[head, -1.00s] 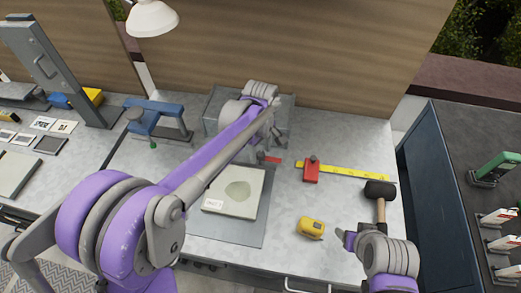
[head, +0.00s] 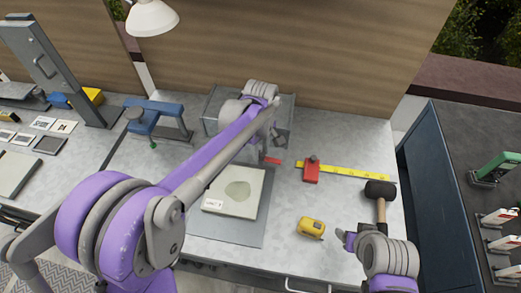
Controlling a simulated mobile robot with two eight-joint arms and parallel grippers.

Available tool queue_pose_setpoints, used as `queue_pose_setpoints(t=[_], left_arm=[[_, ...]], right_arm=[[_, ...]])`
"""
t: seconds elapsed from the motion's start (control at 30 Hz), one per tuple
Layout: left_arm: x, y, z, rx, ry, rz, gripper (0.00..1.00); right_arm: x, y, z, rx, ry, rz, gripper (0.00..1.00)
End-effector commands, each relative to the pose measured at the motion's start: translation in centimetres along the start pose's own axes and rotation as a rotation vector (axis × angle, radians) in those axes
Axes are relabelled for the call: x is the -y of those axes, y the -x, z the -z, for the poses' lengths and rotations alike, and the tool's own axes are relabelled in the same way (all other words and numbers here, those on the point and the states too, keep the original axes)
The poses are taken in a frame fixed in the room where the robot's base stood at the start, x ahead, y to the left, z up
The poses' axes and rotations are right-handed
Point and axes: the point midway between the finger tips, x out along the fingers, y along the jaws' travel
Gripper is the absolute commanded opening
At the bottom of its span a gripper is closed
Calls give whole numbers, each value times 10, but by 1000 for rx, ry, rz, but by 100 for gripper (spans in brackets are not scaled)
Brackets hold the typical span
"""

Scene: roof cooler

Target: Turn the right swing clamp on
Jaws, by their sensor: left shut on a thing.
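A grey box-like fixture (head: 218,103) stands at the back of the workbench, partly hidden by my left arm. A small red handle (head: 273,161) shows low at its front right; it looks like part of the right swing clamp, whose body I cannot make out. My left gripper (head: 261,156) is at this handle, shut on it as far as I can see, with its fingers mostly hidden by my own arm. My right gripper (head: 348,240) is low over the bench's front right, far from the fixture; its jaw opening is unclear.
A pale square plate (head: 216,192) on a grey mat (head: 238,232) lies before the fixture. To the right are a yellow ruler (head: 350,172) with a red block (head: 311,171), a yellow tape measure (head: 312,228) and a black-headed mallet (head: 380,190). A blue clamp-like tool (head: 155,112) stands left.

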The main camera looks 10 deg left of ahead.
Motion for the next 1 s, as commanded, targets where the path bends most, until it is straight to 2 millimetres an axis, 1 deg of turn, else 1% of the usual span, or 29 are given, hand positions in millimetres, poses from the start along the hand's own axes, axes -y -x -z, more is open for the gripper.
queue_pose_setpoints(t=[0.27, 1.0], left_arm=[[0, 0, 0, 0, -218, 0, 0], [-1, 0, 0, 0, -921, 0, 0]], right_arm=[[0, -4, -4, 3, 0, 0, 64], [0, -13, -12, 9, 0, 0, 64]])
